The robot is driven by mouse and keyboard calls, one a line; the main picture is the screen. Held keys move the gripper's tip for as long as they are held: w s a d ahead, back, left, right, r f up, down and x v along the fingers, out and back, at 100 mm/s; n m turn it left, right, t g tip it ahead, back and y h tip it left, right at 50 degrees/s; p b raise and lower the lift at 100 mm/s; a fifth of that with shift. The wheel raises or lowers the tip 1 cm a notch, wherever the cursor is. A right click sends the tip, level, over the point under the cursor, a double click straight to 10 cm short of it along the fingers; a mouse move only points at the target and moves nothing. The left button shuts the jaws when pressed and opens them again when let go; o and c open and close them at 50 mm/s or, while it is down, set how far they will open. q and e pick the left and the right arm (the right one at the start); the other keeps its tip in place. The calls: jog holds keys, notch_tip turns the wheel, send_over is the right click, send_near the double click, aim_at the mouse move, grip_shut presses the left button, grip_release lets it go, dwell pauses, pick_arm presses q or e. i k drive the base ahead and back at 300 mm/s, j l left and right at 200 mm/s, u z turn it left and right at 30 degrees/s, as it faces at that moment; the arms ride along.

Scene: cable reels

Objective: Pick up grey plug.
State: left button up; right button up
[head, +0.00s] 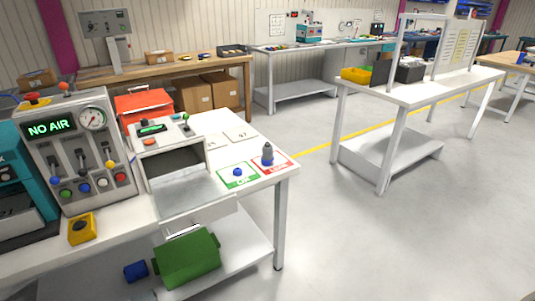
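A small grey upright piece (267,153), tapering toward its top, stands on a red-bordered card (284,164) near the right end of the near white bench (222,126). It looks like the grey plug, with some blue at its base. A small blue piece (237,172) sits on the green-bordered card (239,183) just left of it. Neither of my grippers is in view, and nothing holds the grey piece.
Floor (340,240) right of the bench is clear.

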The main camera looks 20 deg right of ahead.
aim_at(266, 159)
jog(key=i+l, duration=0.2)
jog(key=l, duration=0.15)
jog(key=i+l, duration=0.15)
jog(key=l, duration=0.2)
jog(key=i+l, duration=0.2)
jog(key=l, duration=0.15)
jog(key=i+l, duration=0.15)
jog(key=l, duration=0.2)
jog(key=i+l, duration=0.2)
jog(key=l, duration=0.15)
jog(key=u, duration=0.05)
